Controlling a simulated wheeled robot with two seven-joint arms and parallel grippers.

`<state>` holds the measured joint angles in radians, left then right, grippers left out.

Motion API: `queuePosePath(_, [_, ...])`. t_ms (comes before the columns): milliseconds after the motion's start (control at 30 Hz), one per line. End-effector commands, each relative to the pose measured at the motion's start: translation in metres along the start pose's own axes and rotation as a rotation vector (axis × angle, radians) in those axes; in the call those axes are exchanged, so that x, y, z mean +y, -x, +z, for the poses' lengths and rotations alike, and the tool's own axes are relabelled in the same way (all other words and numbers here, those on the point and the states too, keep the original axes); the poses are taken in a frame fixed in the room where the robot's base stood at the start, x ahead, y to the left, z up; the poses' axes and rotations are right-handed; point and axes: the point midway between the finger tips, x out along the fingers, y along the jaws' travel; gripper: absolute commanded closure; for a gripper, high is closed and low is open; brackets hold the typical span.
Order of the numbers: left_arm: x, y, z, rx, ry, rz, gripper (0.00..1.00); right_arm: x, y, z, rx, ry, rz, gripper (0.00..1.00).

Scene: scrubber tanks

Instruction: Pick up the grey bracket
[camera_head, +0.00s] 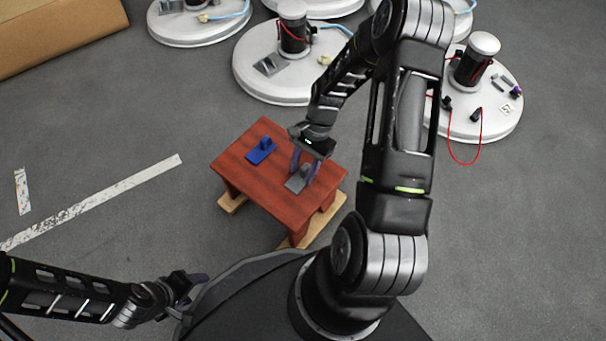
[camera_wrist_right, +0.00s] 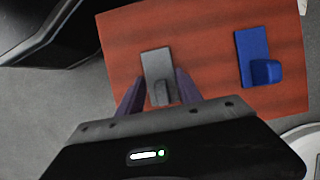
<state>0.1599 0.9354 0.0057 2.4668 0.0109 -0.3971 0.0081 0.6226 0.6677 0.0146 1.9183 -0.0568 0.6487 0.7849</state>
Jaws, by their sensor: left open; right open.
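The grey bracket (camera_head: 296,183) lies on the red-brown table (camera_head: 240,176), near its right side in the head view. It also shows in the right wrist view (camera_wrist_right: 157,68), a flat plate with a raised block. My right gripper (camera_head: 305,170) is open above the bracket, its fingers on either side of it. In the right wrist view the fingers (camera_wrist_right: 158,92) flank the raised block end; I cannot tell whether they touch it. My left gripper (camera_head: 197,290) is open and empty, low at the left, away from the table.
A blue bracket (camera_head: 261,150) lies on the same table to the left of the grey one; it also shows in the right wrist view (camera_wrist_right: 257,58). Round white tanks (camera_head: 270,85) stand behind. A cardboard box (camera_head: 60,30) is at upper left.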

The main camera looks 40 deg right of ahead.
Motion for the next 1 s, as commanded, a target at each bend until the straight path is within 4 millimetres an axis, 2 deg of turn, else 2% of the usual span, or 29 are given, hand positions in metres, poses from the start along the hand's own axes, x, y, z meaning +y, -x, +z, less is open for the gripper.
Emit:
queuePosePath(433, [0.0001, 0.0004, 0.0001, 0.0, 0.0, 0.0, 0.41, 0.0001, 0.0004, 0.0001, 0.0, 0.0, 0.0, 0.59])
queuePosePath(933, [0.0, 0.0004, 0.0001, 0.0, 0.0, 0.0, 0.41, 0.0001, 0.0004, 0.0001, 0.0, 0.0, 0.0, 1.0])
queuePosePath(1000, [0.0, 0.0004, 0.0001, 0.0, 0.0, 0.0, 0.41, 0.0001, 0.0004, 0.0001, 0.0, 0.0, 0.0, 1.0])
